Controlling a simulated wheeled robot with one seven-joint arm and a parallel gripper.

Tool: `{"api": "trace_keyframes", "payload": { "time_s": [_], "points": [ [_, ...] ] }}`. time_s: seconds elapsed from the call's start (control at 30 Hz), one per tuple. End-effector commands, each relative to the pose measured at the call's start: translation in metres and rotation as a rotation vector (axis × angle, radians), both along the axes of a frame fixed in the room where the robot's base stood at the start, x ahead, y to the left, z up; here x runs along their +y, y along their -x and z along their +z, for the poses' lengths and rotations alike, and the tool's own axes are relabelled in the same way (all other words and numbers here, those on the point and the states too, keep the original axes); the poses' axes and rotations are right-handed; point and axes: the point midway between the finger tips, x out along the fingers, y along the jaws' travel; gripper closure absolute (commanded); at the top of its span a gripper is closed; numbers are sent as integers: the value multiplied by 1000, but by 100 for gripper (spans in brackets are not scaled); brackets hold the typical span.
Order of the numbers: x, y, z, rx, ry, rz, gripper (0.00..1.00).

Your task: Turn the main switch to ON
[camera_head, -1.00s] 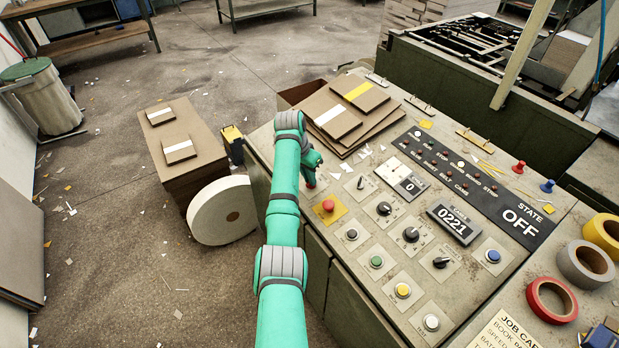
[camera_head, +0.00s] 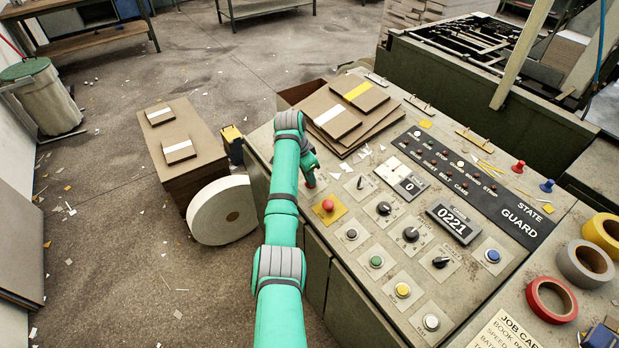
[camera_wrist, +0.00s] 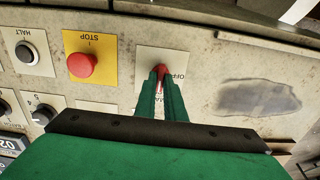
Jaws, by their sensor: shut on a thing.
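The main switch (camera_wrist: 161,71) is a red handle on a pale plate marked OFF at one corner. The state display (camera_head: 519,219) reads GUARD.
A red stop button (camera_head: 328,206) on a yellow plate sits right beside the switch. Several knobs and push buttons cover the panel to the right. Brown board stacks (camera_head: 345,112) lie behind my gripper, and tape rolls (camera_head: 551,299) lie at the right.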

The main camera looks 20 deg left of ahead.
Motion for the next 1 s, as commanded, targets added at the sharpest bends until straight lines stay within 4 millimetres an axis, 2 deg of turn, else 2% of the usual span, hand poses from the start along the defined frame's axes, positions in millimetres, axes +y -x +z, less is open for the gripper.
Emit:
{"api": "trace_keyframes", "payload": {
  "time_s": [0.1, 0.13, 0.2, 0.57, 0.67, 1.0],
  "points": [
    [0, 1, 0, 4, 0, -1, 100],
    [0, 1, 0, 4, 0, -1, 86],
    [0, 1, -1, 3, 1, -1, 72],
    [0, 1, 4, 0, 0, 0, 72],
    [2, 2, 14, -1, 1, 0, 72],
    [12, 15, 73, 0, 0, 0, 72]
  ]
}}
